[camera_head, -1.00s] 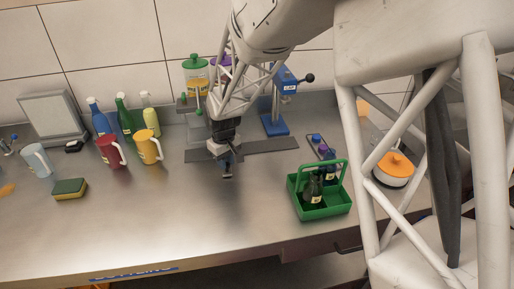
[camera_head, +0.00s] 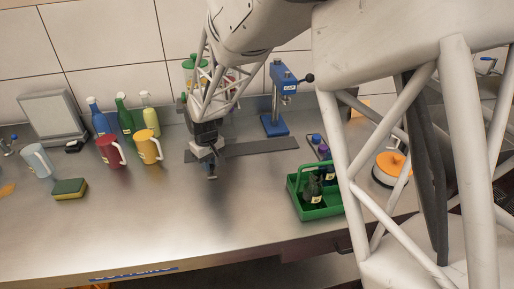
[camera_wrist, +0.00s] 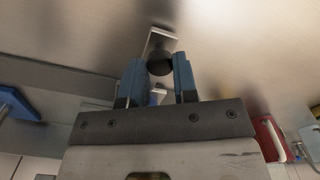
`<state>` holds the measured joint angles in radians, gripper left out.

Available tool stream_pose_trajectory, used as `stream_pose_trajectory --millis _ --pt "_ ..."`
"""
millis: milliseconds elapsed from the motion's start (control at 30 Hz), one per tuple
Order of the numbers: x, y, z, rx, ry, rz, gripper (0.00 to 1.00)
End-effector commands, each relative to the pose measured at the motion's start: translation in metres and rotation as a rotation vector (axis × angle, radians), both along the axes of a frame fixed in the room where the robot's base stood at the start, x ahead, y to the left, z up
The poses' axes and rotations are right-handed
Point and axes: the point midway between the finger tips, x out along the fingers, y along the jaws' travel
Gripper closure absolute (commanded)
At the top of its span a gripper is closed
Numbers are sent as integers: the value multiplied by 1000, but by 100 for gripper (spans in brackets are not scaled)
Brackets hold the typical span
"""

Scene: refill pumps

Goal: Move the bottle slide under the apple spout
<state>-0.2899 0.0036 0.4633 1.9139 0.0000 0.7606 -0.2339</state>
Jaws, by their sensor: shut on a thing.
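My gripper (camera_head: 209,166) is over the steel counter, in front of the dispensers at the back. In the wrist view its two blue fingers (camera_wrist: 158,70) are shut on a dark round knob (camera_wrist: 159,60). The knob stands on a small metal bracket of the bottle slide (camera_wrist: 160,37), whose end also shows just below the gripper in the head view (camera_head: 213,178). The slide's dark track (camera_head: 262,147) runs left to right behind it. A green-lidded dispenser (camera_head: 189,63) stands at the back; my arm hides its spout and its neighbours. I cannot read which is apple.
A blue cap press (camera_head: 275,124) stands behind the track. A green caddy with dark bottles (camera_head: 308,213) is at right. A yellow jug (camera_head: 148,147), a red jug (camera_head: 107,152) and a sponge (camera_head: 70,188) are at left. The front middle counter is clear.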

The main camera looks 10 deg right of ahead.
Motion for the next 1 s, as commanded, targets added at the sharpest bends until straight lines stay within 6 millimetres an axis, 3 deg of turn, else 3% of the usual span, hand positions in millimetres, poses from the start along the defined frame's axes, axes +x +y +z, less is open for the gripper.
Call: stream_pose_trajectory --millis 1000 --pt "0 10 0 -1 1 -1 88"
